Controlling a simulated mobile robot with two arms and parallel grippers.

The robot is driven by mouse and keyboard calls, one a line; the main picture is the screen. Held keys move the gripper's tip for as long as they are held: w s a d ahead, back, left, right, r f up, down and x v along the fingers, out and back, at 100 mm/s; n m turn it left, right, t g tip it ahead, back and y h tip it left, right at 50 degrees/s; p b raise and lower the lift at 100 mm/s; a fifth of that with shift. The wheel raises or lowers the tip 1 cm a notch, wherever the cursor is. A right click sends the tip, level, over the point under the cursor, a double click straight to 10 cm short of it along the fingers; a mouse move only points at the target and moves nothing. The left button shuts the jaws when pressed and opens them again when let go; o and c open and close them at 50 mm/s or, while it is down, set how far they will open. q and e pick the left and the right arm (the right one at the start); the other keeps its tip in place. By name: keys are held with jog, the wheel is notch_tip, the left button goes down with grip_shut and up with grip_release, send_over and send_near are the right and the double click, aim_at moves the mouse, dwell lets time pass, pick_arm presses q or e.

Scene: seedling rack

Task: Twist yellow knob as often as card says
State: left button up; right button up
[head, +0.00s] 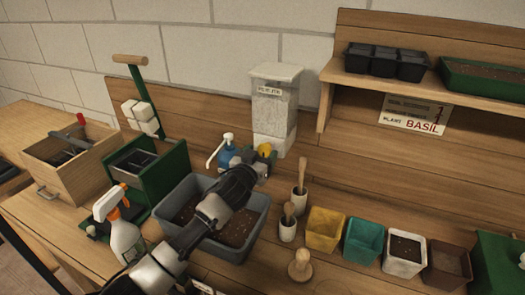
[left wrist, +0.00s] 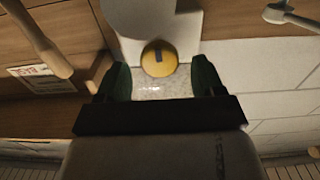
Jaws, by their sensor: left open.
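The yellow knob (head: 265,150) sits low on the front of a white dispenser (head: 274,97) at the back wall. In the left wrist view the round knob (left wrist: 159,60) has a dark mark near its middle. My left gripper (head: 251,160) is open and empty in front of it. In the left wrist view its fingers (left wrist: 160,78) stand apart, one towards each side of the knob, without visible contact. The card (head: 414,113) hangs under the shelf and reads "PLANT BASIL" with what looks like a red 1; its small print is unreadable. My right gripper is out of view.
A blue pump bottle (head: 228,155) stands just left of my gripper. A grey soil tub (head: 261,203) lies under my arm. White pots with wooden tools (head: 299,196) and coloured pots (head: 325,230) stand to the right, a spray bottle (head: 123,238) to the left.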

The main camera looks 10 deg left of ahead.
pick_arm(q)
jog(key=shift+w, duration=0.4)
jog(key=shift+w+d, duration=0.1)
jog(key=shift+w, duration=0.15)
jog(key=shift+c, duration=0.3)
jog(key=c, duration=0.8)
jog(key=shift+m, duration=0.4)
